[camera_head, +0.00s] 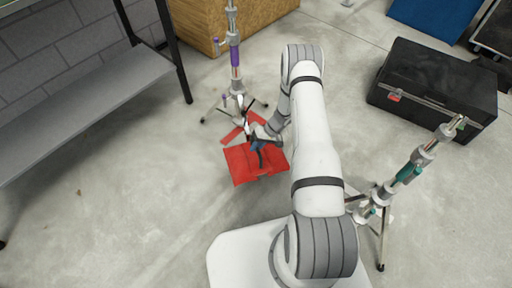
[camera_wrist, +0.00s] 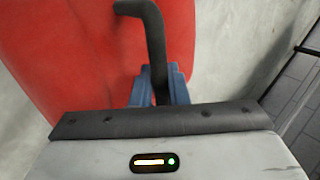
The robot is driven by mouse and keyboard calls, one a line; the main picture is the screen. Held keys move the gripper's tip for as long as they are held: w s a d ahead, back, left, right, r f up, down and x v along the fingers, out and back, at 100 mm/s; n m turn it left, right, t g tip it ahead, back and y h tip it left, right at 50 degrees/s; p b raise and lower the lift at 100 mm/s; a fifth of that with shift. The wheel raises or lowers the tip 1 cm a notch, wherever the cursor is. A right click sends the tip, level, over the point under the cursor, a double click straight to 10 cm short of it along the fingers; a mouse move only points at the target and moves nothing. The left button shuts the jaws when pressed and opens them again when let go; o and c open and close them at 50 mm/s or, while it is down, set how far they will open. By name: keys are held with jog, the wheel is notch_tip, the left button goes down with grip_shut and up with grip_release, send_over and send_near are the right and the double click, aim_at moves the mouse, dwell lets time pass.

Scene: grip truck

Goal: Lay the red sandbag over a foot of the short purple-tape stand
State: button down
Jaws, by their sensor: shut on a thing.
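The red sandbag (camera_head: 241,168) hangs or rests below my gripper (camera_head: 258,145), near the floor in front of the purple-tape stand. I cannot tell whether it touches the floor. In the wrist view, my gripper's blue fingers (camera_wrist: 158,88) are shut on the bag's black handle (camera_wrist: 155,45), and the red bag (camera_wrist: 75,50) fills the upper left. The purple-tape stand (camera_head: 235,55) stands upright just beyond the bag, with its silver legs spread. Its near foot is partly hidden by my gripper and the bag.
A teal-tape stand (camera_head: 408,172) is at the right, near a black case (camera_head: 435,85). A grey shelf (camera_head: 85,100) is at the left, a wooden crate (camera_head: 265,12) behind. Floor at lower left is clear.

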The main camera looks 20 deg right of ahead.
aim_at(255, 156)
jog(key=shift+w+f+b, duration=0.1)
jog(key=shift+f+b, duration=1.7)
jog(key=shift+f, duration=0.8)
jog(key=c, duration=1.3)
grip_release()
jog(key=shift+s+f, duration=0.2)
jog(key=shift+p+v, duration=1.55)
jog(key=shift+v, duration=2.5)
